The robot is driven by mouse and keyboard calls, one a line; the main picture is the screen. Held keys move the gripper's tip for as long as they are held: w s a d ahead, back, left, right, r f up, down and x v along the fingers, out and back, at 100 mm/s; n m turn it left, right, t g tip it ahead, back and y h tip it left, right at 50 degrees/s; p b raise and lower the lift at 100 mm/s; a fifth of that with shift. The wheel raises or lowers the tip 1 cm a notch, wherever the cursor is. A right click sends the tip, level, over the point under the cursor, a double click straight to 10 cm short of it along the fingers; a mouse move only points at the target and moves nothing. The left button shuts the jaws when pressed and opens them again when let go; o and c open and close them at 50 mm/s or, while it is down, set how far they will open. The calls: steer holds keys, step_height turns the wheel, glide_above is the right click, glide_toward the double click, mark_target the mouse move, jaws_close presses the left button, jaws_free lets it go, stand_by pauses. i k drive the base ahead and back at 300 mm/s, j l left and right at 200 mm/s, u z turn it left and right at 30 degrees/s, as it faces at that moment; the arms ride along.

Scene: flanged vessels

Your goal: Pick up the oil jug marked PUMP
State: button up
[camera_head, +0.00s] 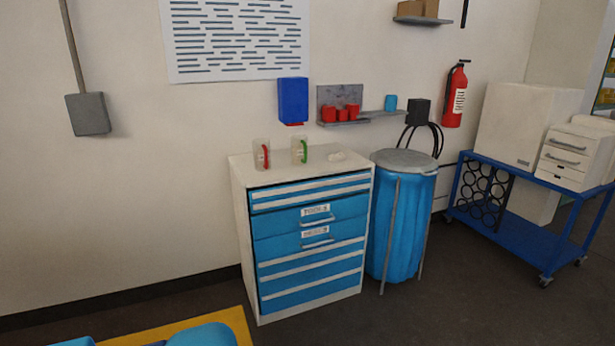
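Two clear jugs stand upright on the white top of a blue-fronted drawer cabinet (307,240). The left jug (260,153) has a red handle and stands near the cabinet's back left. The right jug (299,150) has a green handle and stands a little to its right, apart from it. Any marking on the jugs is too small to read, so I cannot tell which one says PUMP. My gripper is not in view.
A small pale object (337,156) lies right of the jugs. A blue bin (402,225) with a grey lid stands close beside the cabinet. A blue cart (525,215) is farther right. A shelf (345,122) with red cups is on the wall behind. Dark floor lies in front.

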mark_target(299, 142)
steer(key=i+l+z, duration=0.15)
steer(key=i+l, duration=1.4)
